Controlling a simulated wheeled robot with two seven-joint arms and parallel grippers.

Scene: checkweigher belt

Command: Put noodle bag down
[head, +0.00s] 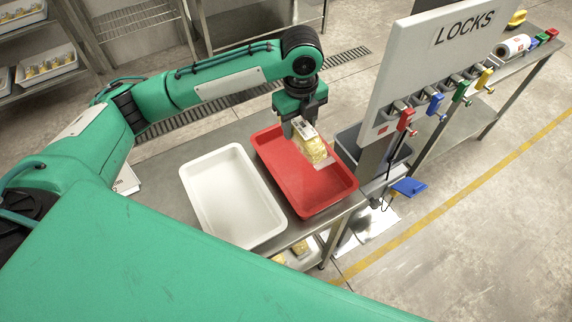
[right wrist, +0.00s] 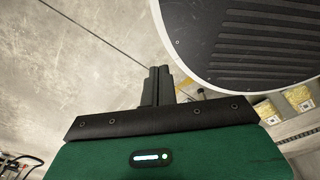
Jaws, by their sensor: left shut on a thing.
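My left gripper (head: 303,122) is shut on the noodle bag (head: 314,150), a clear bag of yellow noodles with a pale label. It holds the bag tilted at the far part of the red tray (head: 318,208), within its outline. I cannot tell whether the bag touches the tray floor. The gripper fingers hide the bag's upper end. My right gripper (right wrist: 156,86) shows only in the right wrist view, with its dark fingers together and nothing visible between them.
An empty white tray (head: 230,195) stands left of the red one on the metal table. A grey bin (head: 352,146) is behind the red tray, beside the LOCKS board (head: 425,65) with coloured padlocks. Shelves with noodle trays (head: 45,66) stand at the far left.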

